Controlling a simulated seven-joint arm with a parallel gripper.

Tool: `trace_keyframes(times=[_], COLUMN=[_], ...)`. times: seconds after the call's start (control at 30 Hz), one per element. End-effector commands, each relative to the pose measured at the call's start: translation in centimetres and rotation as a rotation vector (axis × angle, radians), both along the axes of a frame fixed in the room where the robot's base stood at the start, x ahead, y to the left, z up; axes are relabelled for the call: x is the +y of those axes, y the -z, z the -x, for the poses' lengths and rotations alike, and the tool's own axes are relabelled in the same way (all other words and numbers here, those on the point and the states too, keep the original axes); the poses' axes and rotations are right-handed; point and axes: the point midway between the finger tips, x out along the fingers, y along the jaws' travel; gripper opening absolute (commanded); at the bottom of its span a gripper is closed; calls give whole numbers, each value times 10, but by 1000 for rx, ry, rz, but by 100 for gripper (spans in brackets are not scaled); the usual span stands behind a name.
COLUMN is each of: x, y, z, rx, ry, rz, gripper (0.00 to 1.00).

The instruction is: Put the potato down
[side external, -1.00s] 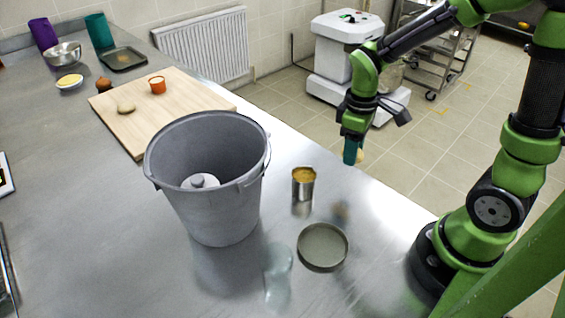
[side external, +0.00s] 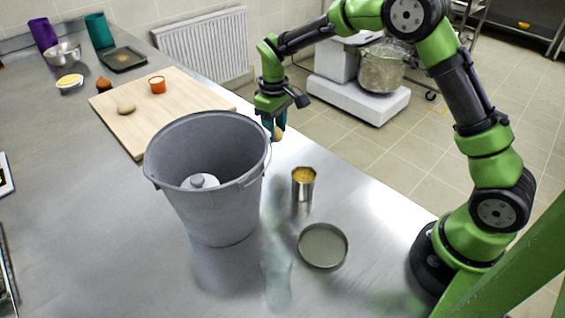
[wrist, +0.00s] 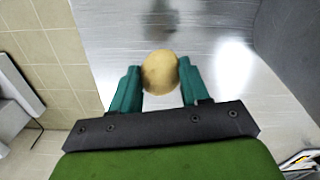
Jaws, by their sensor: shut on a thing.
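The potato (wrist: 160,72) is round and tan, held between the two teal fingers of my gripper (wrist: 161,80) in the wrist view. In the side view my gripper (side external: 274,132) is just right of the grey pot's rim, with the potato (side external: 278,134) partly hidden by a finger. The potato is held above the far edge of the steel counter (side external: 350,185), apart from the surface. Another potato-like tan lump (side external: 126,108) lies on the wooden cutting board.
The large grey pot (side external: 215,215) stands close beside my gripper, with a white-grey item (side external: 200,181) inside. An open tin can (side external: 303,184) and a round shallow dish (side external: 323,246) stand in front. A clear glass-like object (side external: 277,275) is near the front.

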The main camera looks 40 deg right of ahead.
Motion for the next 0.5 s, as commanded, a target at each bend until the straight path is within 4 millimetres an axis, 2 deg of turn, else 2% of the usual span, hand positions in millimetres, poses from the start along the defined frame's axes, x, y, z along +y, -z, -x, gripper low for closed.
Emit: trace_keyframes(times=[0.1, 0.5], x=[0, 0], y=[20, 64], z=[0, 0], rx=[1, -1], ry=[1, 0], rz=[-1, 0], gripper=[15, 15])
